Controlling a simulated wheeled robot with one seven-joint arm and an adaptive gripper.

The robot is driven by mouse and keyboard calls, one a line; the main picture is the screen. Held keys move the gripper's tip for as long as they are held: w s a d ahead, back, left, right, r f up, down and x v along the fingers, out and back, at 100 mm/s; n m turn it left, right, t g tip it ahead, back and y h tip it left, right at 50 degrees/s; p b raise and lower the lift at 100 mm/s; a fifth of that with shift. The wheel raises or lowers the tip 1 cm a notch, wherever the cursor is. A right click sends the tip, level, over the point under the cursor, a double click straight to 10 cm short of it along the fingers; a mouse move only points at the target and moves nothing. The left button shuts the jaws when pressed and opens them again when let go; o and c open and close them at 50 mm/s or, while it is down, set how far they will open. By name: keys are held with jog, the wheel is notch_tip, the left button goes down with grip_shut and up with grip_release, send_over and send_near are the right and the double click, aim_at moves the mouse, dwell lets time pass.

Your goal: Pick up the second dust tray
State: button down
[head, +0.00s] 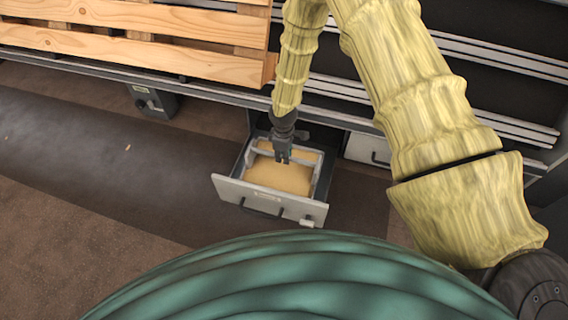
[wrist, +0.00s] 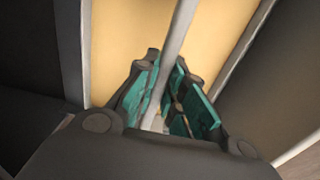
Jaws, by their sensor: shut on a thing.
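A dust tray (head: 279,174) filled with tan dust sits in a pulled-out drawer with a pale front (head: 268,199) under the line. A thin pale bar (head: 260,153) crosses above the dust. My gripper (head: 282,158) reaches down over the tray and is shut on the bar. In the wrist view the gripper (wrist: 168,108) has its teal pads on both sides of the bar (wrist: 178,45), with tan dust (wrist: 125,40) beyond it. The gripper hides part of the bar in the head view.
A closed pale drawer (head: 366,149) is to the right of the open one. A wooden pallet (head: 130,45) lies on the line above left, and a dark box (head: 153,102) hangs below it.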

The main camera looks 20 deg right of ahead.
notch_tip(320, 180, up, 10)
jog(key=p, duration=0.4)
jog(key=shift+r, duration=0.15)
